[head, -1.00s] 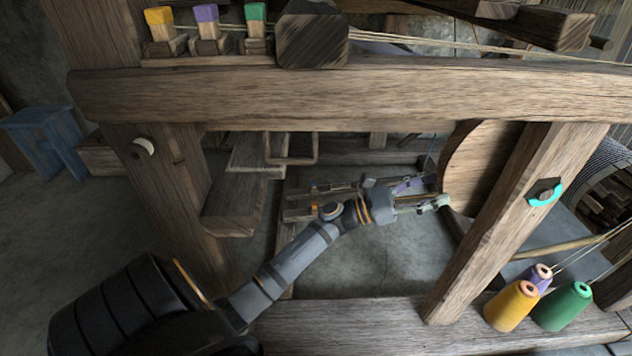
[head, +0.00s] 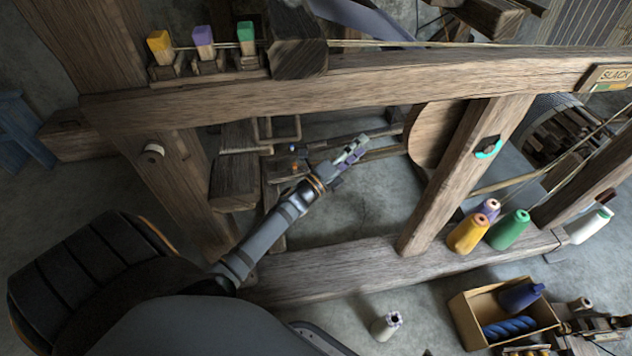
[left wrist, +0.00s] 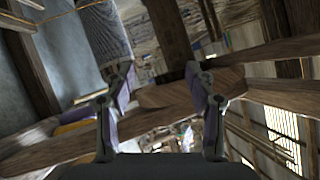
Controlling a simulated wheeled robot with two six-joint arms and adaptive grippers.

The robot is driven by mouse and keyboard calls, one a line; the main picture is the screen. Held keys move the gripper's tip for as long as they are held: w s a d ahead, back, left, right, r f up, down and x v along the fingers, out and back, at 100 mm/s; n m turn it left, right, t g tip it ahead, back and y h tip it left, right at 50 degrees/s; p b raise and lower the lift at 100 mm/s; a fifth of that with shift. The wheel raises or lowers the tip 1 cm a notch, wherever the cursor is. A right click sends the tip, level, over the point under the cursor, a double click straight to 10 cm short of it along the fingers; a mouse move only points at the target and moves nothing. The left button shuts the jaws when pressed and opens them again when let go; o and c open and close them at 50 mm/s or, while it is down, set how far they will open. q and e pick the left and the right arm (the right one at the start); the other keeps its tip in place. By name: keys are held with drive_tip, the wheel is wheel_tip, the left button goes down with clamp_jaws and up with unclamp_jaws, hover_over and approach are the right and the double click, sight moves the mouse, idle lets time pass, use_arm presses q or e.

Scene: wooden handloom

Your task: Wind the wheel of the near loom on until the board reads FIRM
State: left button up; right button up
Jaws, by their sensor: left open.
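The near loom's wheel, a round wooden disc (head: 430,137), is partly hidden behind the slanted post. The board (head: 609,76) at the right end of the top beam reads SLACK. My left gripper (head: 357,149) is inside the loom frame, left of the wheel and apart from it. In the left wrist view the two fingers (left wrist: 160,80) stand apart with nothing gripped between them; wooden parts show beyond. My right gripper is not in view.
The long top beam (head: 360,78) and lower beam (head: 330,270) bound the opening. Several thread cones, including a green one (head: 509,229), stand right of the post. An open box (head: 465,318) holds blue items. Gray floor (head: 365,210) shows inside the frame.

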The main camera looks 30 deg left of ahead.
use_arm(q)
drive_tip(key=s+a+f+n+g+y+p, duration=0.4)
drive_tip(key=s+f+n+g+y+p, duration=0.2)
drive_tip(key=s+n+p, duration=0.7)
wheel_tip(320, 180, down, 4)
drive_tip(key=n+g+p, duration=0.2)
drive_tip(key=n+p, duration=0.3)
drive_tip(key=p, duration=0.1)
drive_tip(key=shift+s+r+n+y+p, duration=0.15)
drive_tip(key=shift+s+n+y+p, duration=0.15)
drive_tip(key=shift+s+n, duration=0.1)
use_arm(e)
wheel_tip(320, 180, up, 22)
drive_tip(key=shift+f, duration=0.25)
